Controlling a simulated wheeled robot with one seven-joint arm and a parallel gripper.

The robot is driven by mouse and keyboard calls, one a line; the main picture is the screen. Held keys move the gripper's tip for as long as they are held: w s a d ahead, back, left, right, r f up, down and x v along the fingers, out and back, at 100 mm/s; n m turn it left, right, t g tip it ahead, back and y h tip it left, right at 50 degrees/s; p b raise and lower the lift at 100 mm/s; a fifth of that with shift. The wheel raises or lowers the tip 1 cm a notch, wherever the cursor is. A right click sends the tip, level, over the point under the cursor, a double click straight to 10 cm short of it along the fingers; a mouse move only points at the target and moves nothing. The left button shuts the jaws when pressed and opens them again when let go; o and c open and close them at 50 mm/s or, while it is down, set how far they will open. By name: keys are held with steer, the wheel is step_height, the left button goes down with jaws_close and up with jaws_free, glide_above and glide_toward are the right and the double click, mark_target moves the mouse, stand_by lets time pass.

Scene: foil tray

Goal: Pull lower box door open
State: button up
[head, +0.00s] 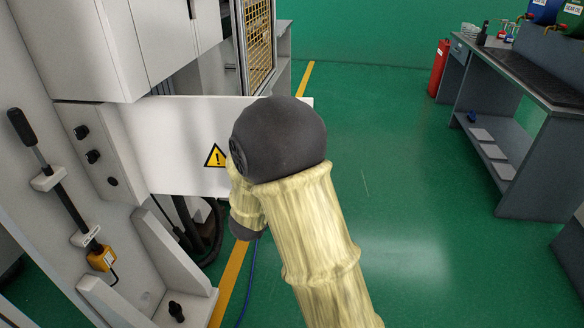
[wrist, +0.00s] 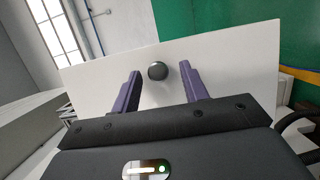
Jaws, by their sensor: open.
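The lower box door (head: 188,135) is a white panel with a yellow warning triangle, standing out from the grey-white machine in the head view. In the wrist view the white door panel (wrist: 226,62) fills the middle, with a round dark knob (wrist: 158,70) on it. My gripper (wrist: 161,84) is open, its two purple fingers on either side of the knob, slightly nearer the camera. I cannot tell whether they touch the panel. In the head view my arm's dark joint and pale sleeve hide my gripper, the knob and part of the door's right side.
The machine body (head: 85,50) stands at the left, with a lever (head: 38,150) and black knobs on its front. A grey workbench (head: 520,110) and a red cylinder (head: 439,68) stand at the right. The green floor (head: 400,200) between is clear.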

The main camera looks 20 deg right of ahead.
steer(key=shift+s, duration=0.1)
steer(key=p+v, duration=0.1)
steer(key=v, duration=1.6)
steer(key=shift+p, duration=0.35)
steer(key=shift+a+r, duration=0.1)
steer(key=shift+a, duration=0.05)
